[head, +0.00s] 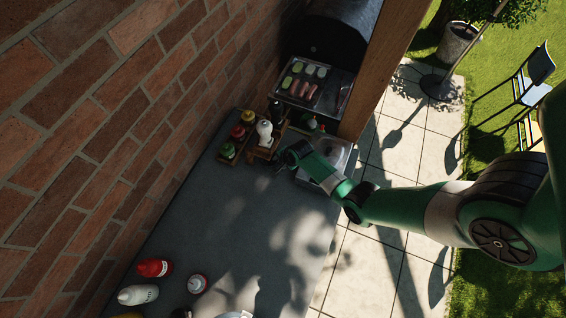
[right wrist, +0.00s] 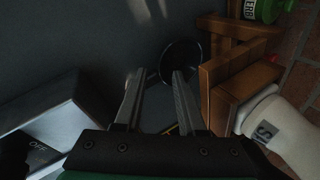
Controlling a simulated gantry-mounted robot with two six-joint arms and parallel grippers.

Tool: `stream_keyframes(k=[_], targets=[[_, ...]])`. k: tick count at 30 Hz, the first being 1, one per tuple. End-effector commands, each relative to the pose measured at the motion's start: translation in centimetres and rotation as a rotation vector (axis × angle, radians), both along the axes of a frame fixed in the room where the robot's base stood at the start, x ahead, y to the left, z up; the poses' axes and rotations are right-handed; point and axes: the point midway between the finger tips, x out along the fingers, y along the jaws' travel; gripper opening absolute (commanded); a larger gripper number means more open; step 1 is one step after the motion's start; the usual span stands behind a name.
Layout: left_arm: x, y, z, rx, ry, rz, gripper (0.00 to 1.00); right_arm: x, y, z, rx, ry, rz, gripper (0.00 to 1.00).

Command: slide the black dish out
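The black dish (right wrist: 182,60) shows in the right wrist view as a dark round shape on the grey tabletop, beside a wooden stand (right wrist: 235,75). My right gripper (right wrist: 158,76) is open, its two fingers apart with nothing held between them. The tip of its right finger overlaps the near edge of the dish in the picture; I cannot tell if they touch. In the head view my right gripper (head: 279,169) is low near the wooden stand, and I cannot make out the dish there. My left gripper is not in view.
A white bottle (head: 264,133) stands at the wooden stand, with red, yellow and green bottles beside it. A grey appliance (right wrist: 50,130) lies left of the fingers. A grill (head: 310,80) with food is behind.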

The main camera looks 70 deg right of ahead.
Motion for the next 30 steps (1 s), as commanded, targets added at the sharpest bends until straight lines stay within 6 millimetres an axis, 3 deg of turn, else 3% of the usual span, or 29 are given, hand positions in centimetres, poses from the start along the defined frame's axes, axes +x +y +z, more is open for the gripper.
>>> stream_keyframes(k=[1,6,19,20,26,30], targets=[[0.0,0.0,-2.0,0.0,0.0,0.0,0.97,0.4,-0.2,-1.8,0.0,-0.001,0.0,0.39],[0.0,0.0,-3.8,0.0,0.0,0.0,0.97,1.3,-0.6,-3.5,0.0,0.0,0.0,0.39],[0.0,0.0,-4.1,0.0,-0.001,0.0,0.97,1.7,-0.8,-4.0,0.0,0.0,0.0,0.39],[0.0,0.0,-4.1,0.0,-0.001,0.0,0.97,1.7,-0.8,-4.0,0.0,0.0,0.0,0.38],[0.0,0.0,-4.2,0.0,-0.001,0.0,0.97,1.7,-0.8,-4.0,0.0,0.0,0.0,0.02],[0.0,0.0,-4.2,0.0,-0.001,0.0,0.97,1.7,-0.8,-4.0,0.0,0.0,0.0,0.0]])
